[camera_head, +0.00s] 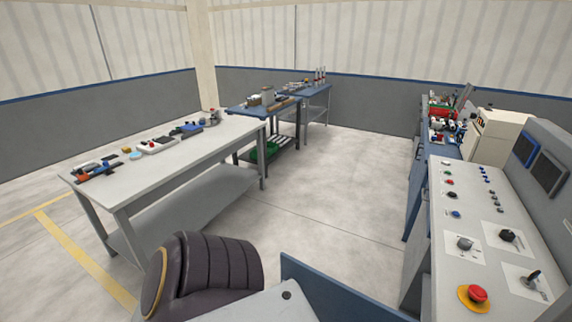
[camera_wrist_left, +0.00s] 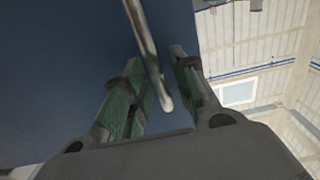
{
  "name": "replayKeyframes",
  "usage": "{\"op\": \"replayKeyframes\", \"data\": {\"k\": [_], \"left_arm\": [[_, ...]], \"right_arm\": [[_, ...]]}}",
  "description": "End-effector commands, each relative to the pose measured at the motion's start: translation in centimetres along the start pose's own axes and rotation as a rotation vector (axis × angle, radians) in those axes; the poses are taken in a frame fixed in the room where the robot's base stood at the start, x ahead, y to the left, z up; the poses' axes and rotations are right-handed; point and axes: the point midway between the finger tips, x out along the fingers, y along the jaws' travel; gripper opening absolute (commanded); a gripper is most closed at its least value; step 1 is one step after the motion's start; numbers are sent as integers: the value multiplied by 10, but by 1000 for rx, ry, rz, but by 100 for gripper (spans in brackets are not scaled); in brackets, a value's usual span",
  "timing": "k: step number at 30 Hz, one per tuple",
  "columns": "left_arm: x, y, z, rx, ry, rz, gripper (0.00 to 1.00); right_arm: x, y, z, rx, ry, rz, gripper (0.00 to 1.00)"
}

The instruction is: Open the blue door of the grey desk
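The grey desk (camera_head: 455,215) is the control console on the right of the head view. A blue panel (camera_head: 335,292), which looks like its door, stands out at an angle by the desk's lower left. In the left wrist view the blue door surface (camera_wrist_left: 60,60) fills the left and middle. A grey bar handle (camera_wrist_left: 145,40) runs down between the fingers of my left gripper (camera_wrist_left: 157,56). The green-padded fingers are apart, one on each side of the bar, with no clear grip on it. Neither gripper shows in the head view.
A long light worktable (camera_head: 175,145) with small parts stands at the left. Blue tables (camera_head: 262,108) stand at the back. A red stop button (camera_head: 477,293) and several knobs sit on the console top. The floor (camera_head: 335,190) between worktable and console is clear.

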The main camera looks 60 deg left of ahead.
Motion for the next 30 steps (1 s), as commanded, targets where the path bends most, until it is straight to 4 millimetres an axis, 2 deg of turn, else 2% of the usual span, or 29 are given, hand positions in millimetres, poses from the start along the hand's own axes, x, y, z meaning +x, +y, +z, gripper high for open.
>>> {"op": "replayKeyframes", "data": {"k": [8, 14, 30], "left_arm": [[-1, 0, 1, 0, -3, 0, 32], [-6, 0, 1, 0, -4, -1, 32], [-63, 0, 1, 0, -3, 0, 32]], "right_arm": [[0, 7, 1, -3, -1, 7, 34], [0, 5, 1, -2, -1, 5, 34], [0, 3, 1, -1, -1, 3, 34]]}}
